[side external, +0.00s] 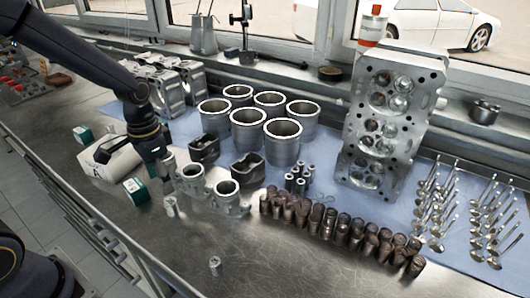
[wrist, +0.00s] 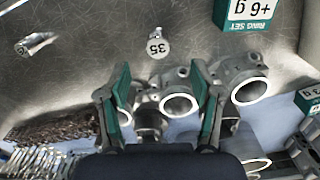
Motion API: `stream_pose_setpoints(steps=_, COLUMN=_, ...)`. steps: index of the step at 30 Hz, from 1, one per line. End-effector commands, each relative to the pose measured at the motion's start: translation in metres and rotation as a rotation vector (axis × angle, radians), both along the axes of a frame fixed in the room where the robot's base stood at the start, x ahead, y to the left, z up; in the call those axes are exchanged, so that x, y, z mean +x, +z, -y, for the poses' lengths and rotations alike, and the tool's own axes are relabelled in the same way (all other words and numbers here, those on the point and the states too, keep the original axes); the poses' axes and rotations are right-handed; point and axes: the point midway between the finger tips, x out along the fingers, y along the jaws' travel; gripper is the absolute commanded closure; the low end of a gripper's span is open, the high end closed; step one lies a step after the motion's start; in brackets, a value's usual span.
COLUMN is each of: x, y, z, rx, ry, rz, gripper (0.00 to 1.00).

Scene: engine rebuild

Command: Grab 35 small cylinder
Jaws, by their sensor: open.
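The small cylinder marked 35 (wrist: 158,46) stands on the bare metal bench, its numbered top facing the wrist camera. In the side external view it appears to be the small silver cylinder (side external: 170,207) in front of the grey housings. My gripper (side external: 162,178) is above the bench, behind and slightly left of that cylinder. In the wrist view my gripper (wrist: 161,72) has its two green-padded fingers spread, with nothing held between them. The 35 cylinder shows just beyond the fingertips, between their lines. No contact is visible.
Grey ringed housings (side external: 226,190) stand close to the fingers. A green-and-white ring set box (side external: 135,189) is to the left. Another small cylinder (side external: 215,265) stands nearer the front. The front bench is mostly clear.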

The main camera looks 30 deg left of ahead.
Motion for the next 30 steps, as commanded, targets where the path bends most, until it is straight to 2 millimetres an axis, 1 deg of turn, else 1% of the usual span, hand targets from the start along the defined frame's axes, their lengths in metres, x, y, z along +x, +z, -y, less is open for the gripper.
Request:
stream_pose_setpoints(steps=1, x=-0.002, y=-0.011, z=0.0, rx=-0.001, ry=-0.001, rz=-0.006, gripper=0.35)
stream_pose_setpoints(steps=3, x=-0.001, y=-0.023, z=0.0, rx=0.0, ry=-0.001, rz=-0.005, gripper=0.35)
stream_pose_setpoints(steps=6, x=-0.001, y=-0.033, z=0.0, rx=-0.001, ry=-0.001, rz=-0.002, gripper=0.35)
stream_pose_setpoints(steps=11, x=0.0, y=-0.045, z=0.001, rx=-0.001, ry=-0.001, rz=-0.002, gripper=0.35)
stream_pose_setpoints(steps=18, x=0.003, y=-0.081, z=0.005, rx=-0.001, ry=-0.001, rz=-0.002, gripper=0.35)
stream_pose_setpoints(steps=22, x=0.004, y=-0.089, z=0.005, rx=0.0, ry=-0.001, rz=0.001, gripper=0.35)
stream_pose_setpoints(steps=28, x=0.004, y=-0.089, z=0.005, rx=0.001, ry=-0.001, rz=0.002, gripper=0.35)
stream_pose_setpoints(steps=30, x=0.004, y=-0.089, z=0.005, rx=0.001, ry=-0.001, rz=0.002, gripper=0.42)
